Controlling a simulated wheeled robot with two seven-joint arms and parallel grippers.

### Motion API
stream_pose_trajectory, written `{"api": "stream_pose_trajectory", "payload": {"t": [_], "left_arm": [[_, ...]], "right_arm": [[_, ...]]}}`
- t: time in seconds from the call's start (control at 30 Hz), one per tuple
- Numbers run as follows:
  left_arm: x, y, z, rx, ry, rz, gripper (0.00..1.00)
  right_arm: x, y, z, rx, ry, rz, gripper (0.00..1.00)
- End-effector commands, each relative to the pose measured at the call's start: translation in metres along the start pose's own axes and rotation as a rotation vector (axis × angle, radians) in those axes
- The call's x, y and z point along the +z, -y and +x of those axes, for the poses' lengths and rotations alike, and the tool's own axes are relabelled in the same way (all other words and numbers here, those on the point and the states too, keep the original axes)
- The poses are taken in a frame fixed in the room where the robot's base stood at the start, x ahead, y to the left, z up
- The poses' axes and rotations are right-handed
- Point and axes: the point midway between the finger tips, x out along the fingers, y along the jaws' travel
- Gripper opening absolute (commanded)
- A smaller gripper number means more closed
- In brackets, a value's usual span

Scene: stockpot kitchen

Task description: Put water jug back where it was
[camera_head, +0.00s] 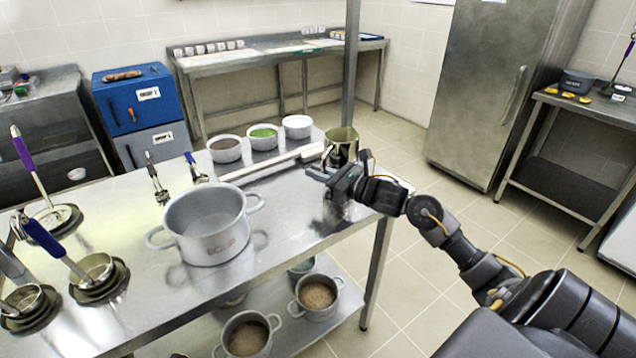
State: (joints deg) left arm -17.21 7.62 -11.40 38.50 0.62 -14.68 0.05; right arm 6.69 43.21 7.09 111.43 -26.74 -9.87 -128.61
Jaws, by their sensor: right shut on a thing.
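The water jug (343,139) is a shiny metal vessel at the far right corner of the steel table (300,222). It looks upright. My right gripper (326,172) is shut on the jug at its near side, and the fingers and wrist hide its lower part. I cannot tell whether its base touches the table. My left gripper is not in view.
A large stockpot (208,238) stands mid-table. Bowls of dark (226,149), green (263,137) and white (297,126) food stand close left of the jug. Ladles (62,250) stand at left. The table's right front is clear.

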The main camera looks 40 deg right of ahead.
Motion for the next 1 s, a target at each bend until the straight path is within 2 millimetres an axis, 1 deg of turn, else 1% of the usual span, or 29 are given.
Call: {"api": "stream_pose_trajectory", "payload": {"t": [0.07,0.2,0.3,0.53,0.7,0.73,0.87,0.9,1.0], "left_arm": [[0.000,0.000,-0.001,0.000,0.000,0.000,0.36],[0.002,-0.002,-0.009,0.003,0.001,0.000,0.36],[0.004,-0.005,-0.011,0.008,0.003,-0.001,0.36],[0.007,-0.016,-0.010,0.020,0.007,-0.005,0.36],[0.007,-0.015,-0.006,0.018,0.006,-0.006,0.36],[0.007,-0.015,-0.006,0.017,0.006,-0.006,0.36],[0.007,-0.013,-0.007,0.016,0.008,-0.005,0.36],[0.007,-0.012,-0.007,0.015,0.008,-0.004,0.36],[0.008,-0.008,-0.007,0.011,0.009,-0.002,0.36]], "right_arm": [[-0.004,0.003,0.003,-0.002,0.001,0.003,0.00],[-0.024,0.003,0.003,-0.001,0.001,0.006,0.00],[-0.033,0.003,0.003,-0.001,0.001,0.003,0.00],[-0.035,0.003,0.003,0.000,0.002,0.000,0.00],[-0.039,0.003,0.003,0.000,0.002,-0.001,0.00],[-0.039,0.003,0.003,0.000,0.000,0.001,0.13],[-0.038,0.003,0.003,0.000,0.000,0.001,0.30],[-0.038,0.003,0.003,0.000,0.000,0.001,0.34],[-0.038,0.003,0.003,0.000,0.000,0.001,0.34]]}}
